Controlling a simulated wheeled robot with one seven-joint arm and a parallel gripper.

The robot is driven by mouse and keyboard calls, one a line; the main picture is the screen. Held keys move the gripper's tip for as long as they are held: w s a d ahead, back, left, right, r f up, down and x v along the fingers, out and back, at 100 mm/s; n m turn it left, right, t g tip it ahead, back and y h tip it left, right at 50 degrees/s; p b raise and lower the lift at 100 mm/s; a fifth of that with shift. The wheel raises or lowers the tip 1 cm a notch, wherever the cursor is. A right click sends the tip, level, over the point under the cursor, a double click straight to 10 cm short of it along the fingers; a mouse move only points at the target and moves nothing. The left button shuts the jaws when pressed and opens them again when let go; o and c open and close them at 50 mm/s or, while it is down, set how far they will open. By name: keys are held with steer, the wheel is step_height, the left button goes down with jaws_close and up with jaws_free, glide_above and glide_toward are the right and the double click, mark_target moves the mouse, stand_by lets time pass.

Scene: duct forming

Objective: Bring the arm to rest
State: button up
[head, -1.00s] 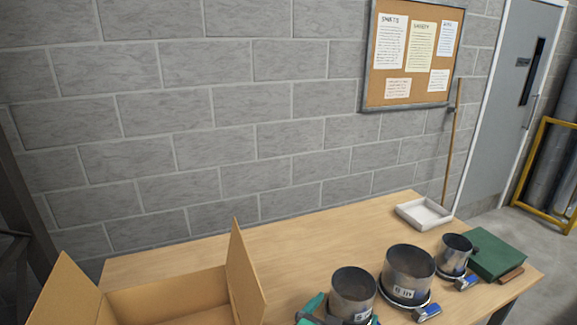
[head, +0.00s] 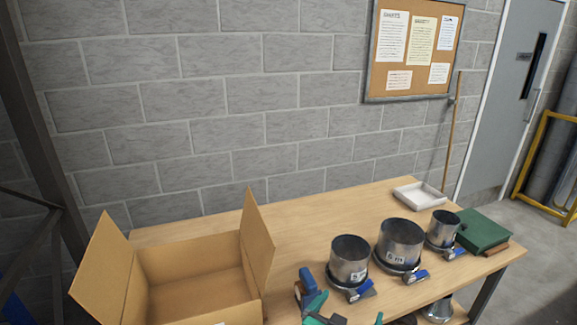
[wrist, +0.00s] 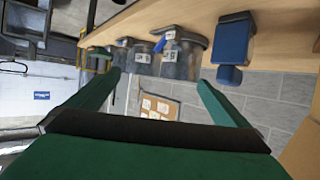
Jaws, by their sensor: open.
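My gripper (head: 346,312) shows at the bottom edge of the head view, with only its green finger parts visible near the table's front. In the wrist view its two green fingers (wrist: 158,80) are spread wide with nothing between them. The wrist view is upside down, with the table edge at the top and the noticeboard low in the picture. Most of my arm is out of view.
On the wooden table (head: 310,222) stand an open cardboard box (head: 190,270), three metal duct collars (head: 349,258) with blue-handled clamps, a blue tool (head: 307,280), a white tray (head: 419,195) and a green case (head: 483,230). The back middle is clear.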

steer(key=s+a+f+n+t+y, duration=0.1)
steer(key=s+a+f+n+y, duration=0.2)
steer(key=s+f, duration=0.5)
steer(key=s+a+f+n+t+y, duration=0.25)
steer(key=s+a+f, duration=0.25)
steer(key=s+f, duration=0.25)
steer(key=s+a+r, duration=0.1)
steer(key=s+a, duration=0.2)
steer(key=s, duration=0.7)
steer(key=s+a+y, duration=0.1)
steer(key=s+a, duration=0.2)
steer(key=s, duration=0.8)
steer(key=shift+s+a+r, duration=0.2)
steer(key=shift+a+r, duration=0.1)
steer(key=shift+r, duration=0.05)
